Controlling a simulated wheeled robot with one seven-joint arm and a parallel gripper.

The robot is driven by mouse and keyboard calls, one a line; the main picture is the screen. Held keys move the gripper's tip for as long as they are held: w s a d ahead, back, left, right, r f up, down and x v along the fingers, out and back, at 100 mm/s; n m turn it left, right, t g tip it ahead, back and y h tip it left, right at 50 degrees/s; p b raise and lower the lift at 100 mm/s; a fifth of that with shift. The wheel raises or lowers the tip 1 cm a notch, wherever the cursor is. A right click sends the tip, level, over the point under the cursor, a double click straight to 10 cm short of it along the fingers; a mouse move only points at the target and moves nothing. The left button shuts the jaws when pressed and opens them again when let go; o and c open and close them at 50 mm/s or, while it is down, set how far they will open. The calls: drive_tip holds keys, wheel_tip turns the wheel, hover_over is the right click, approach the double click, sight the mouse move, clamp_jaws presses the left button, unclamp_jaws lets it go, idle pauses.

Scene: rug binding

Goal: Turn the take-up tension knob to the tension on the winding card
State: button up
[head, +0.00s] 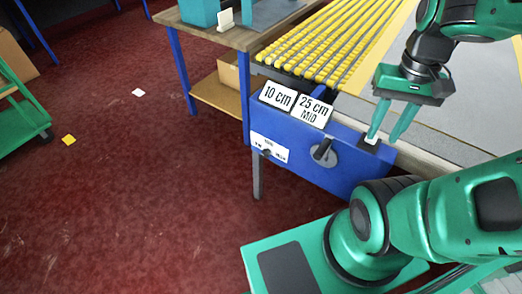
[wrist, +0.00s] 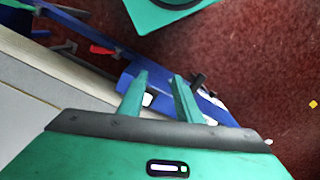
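The tension knob (head: 325,153) is a dark grey round knob with a raised bar, on the front of the blue machine box (head: 345,175). A card (head: 312,109) reading "25 cm MID" stands above it, beside a card (head: 277,95) reading "10 cm". A white plate (head: 268,148) with small, hard-to-read markings is left of the knob. My gripper (head: 387,137) is open and empty, pointing down at the box's right end, right of the knob and apart from it. In the wrist view my gripper (wrist: 160,77) has its fingers apart; a dark part, probably the knob, lies just right of them.
Yellow rolls (head: 335,40) lie in rows behind the box. A small white piece (head: 371,140) is on the box top by one fingertip. A wooden table (head: 235,35) stands at the back left and a green cart (head: 20,110) at the far left. The red floor between is mostly clear.

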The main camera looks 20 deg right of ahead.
drive_tip(key=shift+w+a, duration=0.15)
drive_tip(key=shift+o, duration=1.9)
drive_tip(key=shift+r, duration=0.2)
drive_tip(key=w+a+f+n+t, duration=0.1)
drive_tip(key=w+a+f+n, duration=0.3)
drive_tip(key=w+a, duration=0.5)
drive_tip(key=w+a+f+n+t, duration=0.15)
drive_tip(key=w+a+n, duration=0.4)
drive_tip(key=w, duration=0.55)
drive_tip(key=n+t+h, duration=0.8)
drive_tip(key=n+h, duration=0.7)
drive_tip(key=n, duration=0.4)
approach(264, 155)
drive_tip(key=x, duration=0.9)
